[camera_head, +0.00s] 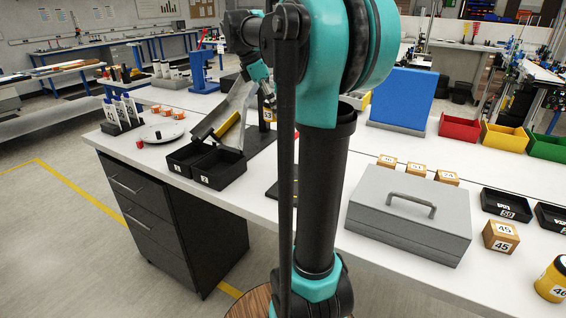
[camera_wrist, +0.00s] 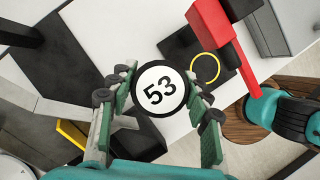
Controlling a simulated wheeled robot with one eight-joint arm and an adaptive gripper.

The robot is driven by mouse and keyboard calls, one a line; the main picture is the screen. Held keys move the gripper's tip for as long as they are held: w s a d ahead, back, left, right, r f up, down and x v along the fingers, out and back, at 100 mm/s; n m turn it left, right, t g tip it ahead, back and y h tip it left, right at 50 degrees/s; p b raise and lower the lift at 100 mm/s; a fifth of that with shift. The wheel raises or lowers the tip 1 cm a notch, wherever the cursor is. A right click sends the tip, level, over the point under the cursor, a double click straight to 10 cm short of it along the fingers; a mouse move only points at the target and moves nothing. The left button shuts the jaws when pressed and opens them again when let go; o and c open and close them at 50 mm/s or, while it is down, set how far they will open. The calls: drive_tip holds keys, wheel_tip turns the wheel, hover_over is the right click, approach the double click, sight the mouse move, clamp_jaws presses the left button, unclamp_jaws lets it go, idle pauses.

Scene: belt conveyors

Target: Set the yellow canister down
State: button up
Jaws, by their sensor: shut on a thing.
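My gripper (camera_wrist: 162,98) is shut on a canister (camera_wrist: 158,87), seen from above in the wrist view. Its round top has a black rim and a white disc reading 53. The fingers press on it from both sides; its side walls are hidden there. In the head view my gripper (camera_head: 267,98) is at the far part of the bench, partly behind my own arm. I cannot tell how high the canister is above the surface. Another yellow canister (camera_head: 551,281) with a dark lid stands at the right edge.
A dark plate with a yellow ring (camera_wrist: 205,68) lies beside the held canister. Black bins (camera_head: 219,170) and a tilted chute (camera_head: 228,118) stand left of it. A grey toolbox (camera_head: 408,220), a blue panel (camera_head: 402,98) and numbered boxes (camera_head: 501,236) stand to the right.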

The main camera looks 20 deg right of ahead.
wheel_tip(320, 180, down, 20)
drive_tip(key=shift+r, duration=0.2)
idle(0.4)
drive_tip(key=o, duration=1.2)
drive_tip(key=shift+f, duration=0.1)
